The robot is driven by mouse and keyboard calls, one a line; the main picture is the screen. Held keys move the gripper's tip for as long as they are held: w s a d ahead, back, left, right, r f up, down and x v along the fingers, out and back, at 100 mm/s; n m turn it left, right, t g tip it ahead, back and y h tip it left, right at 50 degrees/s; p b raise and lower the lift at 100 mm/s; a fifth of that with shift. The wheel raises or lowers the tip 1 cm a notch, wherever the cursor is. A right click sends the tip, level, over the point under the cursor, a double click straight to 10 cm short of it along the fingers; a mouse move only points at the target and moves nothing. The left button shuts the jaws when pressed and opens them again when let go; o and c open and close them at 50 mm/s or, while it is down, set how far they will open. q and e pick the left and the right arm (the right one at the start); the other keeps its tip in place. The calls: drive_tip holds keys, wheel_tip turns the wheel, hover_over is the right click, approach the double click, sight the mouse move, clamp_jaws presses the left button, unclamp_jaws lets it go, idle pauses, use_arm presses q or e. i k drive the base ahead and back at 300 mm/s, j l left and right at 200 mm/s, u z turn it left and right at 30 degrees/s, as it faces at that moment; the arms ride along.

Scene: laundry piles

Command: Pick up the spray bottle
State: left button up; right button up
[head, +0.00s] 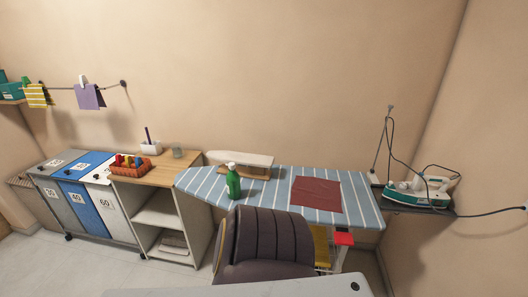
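The green spray bottle (233,183) with a white top stands upright on the striped ironing board (272,203), left of the board's middle. A dark padded chair-like back (268,243) stands in front of the board, just below the bottle in the picture. Neither of my grippers is in the head view.
A folded dark red cloth (316,193) lies on the board to the right. A small sleeve board (241,160) stands behind the bottle. A wooden-topped shelf unit (160,172) with an orange basket (130,169) is at left. An iron (425,188) rests at right.

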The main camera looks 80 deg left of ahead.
sight(233, 178)
drive_tip(key=k+u, duration=0.1)
drive_tip(key=u, duration=2.9)
drive_tip(key=i+j, duration=0.05)
